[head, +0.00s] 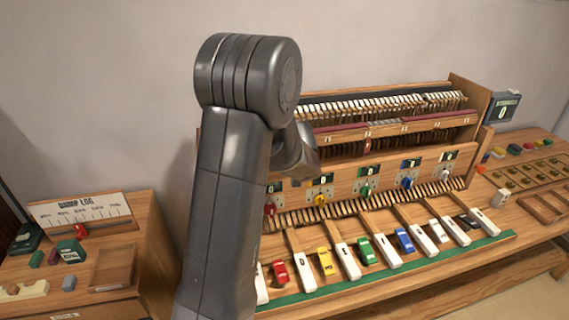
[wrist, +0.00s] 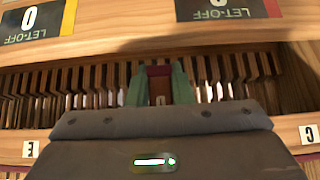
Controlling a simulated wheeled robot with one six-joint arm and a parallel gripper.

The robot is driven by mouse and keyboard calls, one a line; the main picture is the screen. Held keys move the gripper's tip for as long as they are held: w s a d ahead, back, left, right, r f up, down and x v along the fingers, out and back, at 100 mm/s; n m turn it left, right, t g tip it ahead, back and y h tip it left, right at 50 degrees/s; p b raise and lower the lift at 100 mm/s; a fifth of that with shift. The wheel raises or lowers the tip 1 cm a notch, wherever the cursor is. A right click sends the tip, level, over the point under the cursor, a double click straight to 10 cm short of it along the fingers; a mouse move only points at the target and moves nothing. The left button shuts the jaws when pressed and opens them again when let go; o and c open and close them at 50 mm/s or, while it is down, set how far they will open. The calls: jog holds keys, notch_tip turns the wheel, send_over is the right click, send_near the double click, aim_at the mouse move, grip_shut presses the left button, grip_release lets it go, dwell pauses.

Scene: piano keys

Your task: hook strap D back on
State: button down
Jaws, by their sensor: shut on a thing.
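In the wrist view my gripper (wrist: 158,86) has its green fingers shut on strap D (wrist: 159,72), a small dark red and wooden piece. The pale mark on it is too small to read. Whether the strap touches a hook cannot be told. In the head view my arm hides the gripper and part of the piano action (head: 390,100).
Let-off panels (wrist: 222,8) stand close beyond the fingers in the wrist view. Coloured knobs (head: 320,200) and white keys (head: 349,262) lie below the action in the head view. A side desk with a damp log (head: 82,212) stands at left, and a parts bench (head: 530,170) at right.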

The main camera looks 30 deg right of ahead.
jog(key=c, duration=1.3)
grip_release()
jog(key=v, duration=1.3)
jog(key=shift+s+a+r, duration=0.1)
jog(key=shift+s+r, duration=0.15)
jog(key=shift+s, duration=0.05)
jog(key=x, duration=1.4)
jog(key=shift+r, duration=0.1)
jog(key=shift+w, duration=0.1)
jog(key=shift+t, duration=0.3)
